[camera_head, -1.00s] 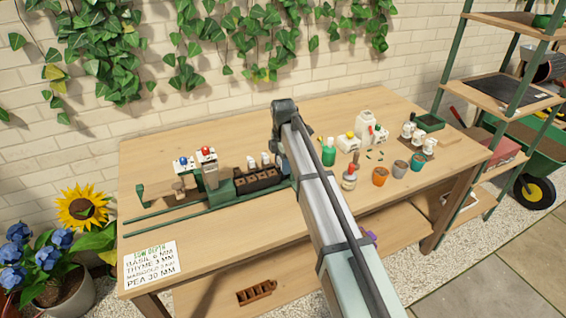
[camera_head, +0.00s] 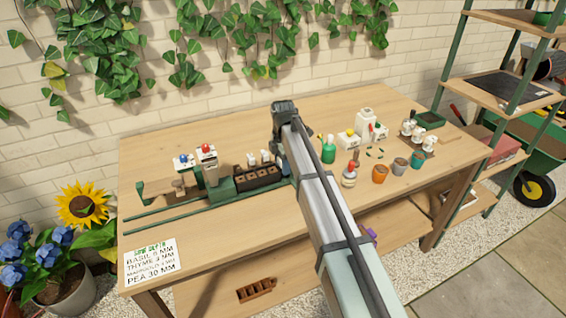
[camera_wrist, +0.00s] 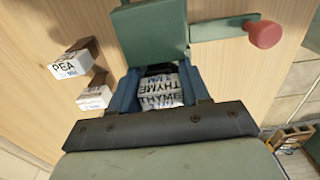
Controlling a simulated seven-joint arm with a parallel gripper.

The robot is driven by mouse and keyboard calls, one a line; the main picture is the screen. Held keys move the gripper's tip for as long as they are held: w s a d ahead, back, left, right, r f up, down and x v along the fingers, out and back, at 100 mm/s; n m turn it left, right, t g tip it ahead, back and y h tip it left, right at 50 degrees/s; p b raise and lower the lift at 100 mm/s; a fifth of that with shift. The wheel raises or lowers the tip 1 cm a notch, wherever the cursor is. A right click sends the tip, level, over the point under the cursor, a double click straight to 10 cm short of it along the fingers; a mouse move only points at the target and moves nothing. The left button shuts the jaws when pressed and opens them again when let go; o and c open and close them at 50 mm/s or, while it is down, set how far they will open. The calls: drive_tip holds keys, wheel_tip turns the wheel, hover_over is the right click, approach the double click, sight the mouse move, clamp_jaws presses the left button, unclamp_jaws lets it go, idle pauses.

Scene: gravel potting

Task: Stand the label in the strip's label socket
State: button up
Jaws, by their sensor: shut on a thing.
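In the wrist view my gripper (camera_wrist: 160,88) is shut on a white label (camera_wrist: 160,102) printed THYME, held between its two blue fingers. A green block (camera_wrist: 150,35) lies just beyond the fingertips; I cannot tell whether the label touches it. In the head view the dark strip (camera_head: 257,178) with its row of cells lies on the green rail assembly, left of my arm. My arm hides the fingertips, the held label and the strip's right end there. I cannot make out the label socket.
A PEA label (camera_wrist: 70,66) and another white label (camera_wrist: 94,97) stand left of my gripper. A red knob (camera_wrist: 263,34) sticks out on the right. Bottles and pots, including an orange pot (camera_head: 380,174), stand right of my arm.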

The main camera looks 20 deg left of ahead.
drive_tip(key=shift+f, duration=0.15)
idle(0.5)
drive_tip(key=o, duration=1)
drive_tip(key=shift+c, duration=0.2)
drive_tip(key=shift+o, duration=0.4)
drive_tip(key=o, duration=0.3)
drive_tip(key=shift+r, duration=3.5)
